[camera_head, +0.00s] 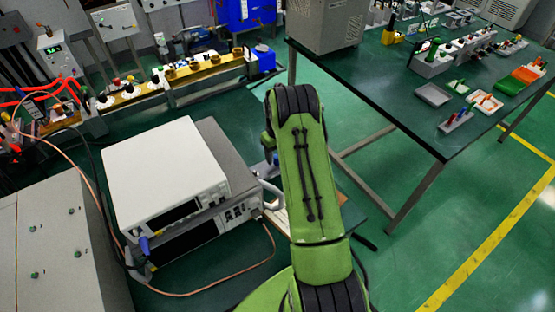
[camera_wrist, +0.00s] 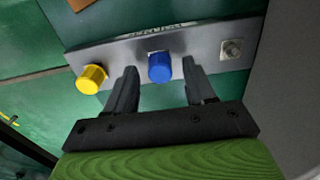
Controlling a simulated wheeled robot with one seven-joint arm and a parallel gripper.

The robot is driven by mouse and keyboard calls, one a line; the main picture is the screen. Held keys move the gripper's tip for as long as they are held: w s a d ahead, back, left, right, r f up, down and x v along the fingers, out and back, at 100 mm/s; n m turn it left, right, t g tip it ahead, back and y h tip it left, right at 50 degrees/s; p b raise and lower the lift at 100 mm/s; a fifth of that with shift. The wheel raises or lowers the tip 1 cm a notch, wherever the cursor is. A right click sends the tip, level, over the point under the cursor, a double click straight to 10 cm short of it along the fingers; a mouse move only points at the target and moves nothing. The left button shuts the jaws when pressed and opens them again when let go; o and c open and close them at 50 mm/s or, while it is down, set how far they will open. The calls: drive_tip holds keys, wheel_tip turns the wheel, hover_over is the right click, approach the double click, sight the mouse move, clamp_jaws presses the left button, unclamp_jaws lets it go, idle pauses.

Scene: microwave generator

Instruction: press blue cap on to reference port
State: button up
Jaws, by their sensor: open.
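In the wrist view, a blue cap (camera_wrist: 159,67) sits at the middle of a grey metal plate (camera_wrist: 205,49). My gripper (camera_wrist: 160,72) is open, one dark finger on each side of the blue cap with visible gaps. The fingertips reach about level with the cap in the picture; I cannot tell their exact depth. A yellow cap (camera_wrist: 91,79) sits left of my left finger. A bare silver fitting (camera_wrist: 231,48) is at the plate's right end; no label marks it legibly as the reference port.
In the head view, stacked white and grey instruments (camera_head: 160,180) stand on a green bench left of my arm, with a blue connector (camera_head: 145,245) and cables at the front. A green table (camera_head: 385,85) with trays and small parts is at right. Floor between is clear.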

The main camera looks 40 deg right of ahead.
drive_tip(key=shift+c, duration=0.4)
clamp_jaws()
drive_tip(key=shift+r, duration=0.15)
drive_tip(key=shift+r+p, duration=1.7)
drive_tip(key=shift+r, duration=1.2)
drive_tip(key=shift+f, duration=0.1)
